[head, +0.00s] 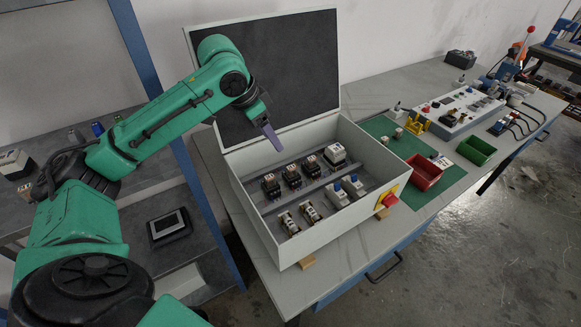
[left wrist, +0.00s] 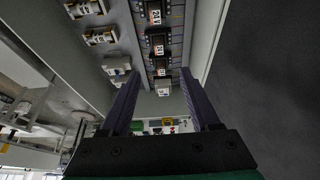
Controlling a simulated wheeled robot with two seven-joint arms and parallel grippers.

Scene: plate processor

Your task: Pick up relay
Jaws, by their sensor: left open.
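The open box (head: 262,235) holds two rows of parts; I cannot tell for certain which one is the relay. The back row has black modules with white number labels (head: 291,176) and a white block (head: 335,155) at its right end. The front row has several small white modules (head: 310,212). My left gripper (head: 273,140) is above the back of the box, in front of its raised lid. In the left wrist view its two purple fingers (left wrist: 160,74) are apart with nothing between them; the labelled black modules (left wrist: 158,42) lie beyond the fingertips. My right gripper is not in view.
The dark-faced lid (head: 280,70) stands up behind the box. A red emergency button (head: 390,200) sticks out at its right side. A shelf with a black device (head: 170,226) is at left.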

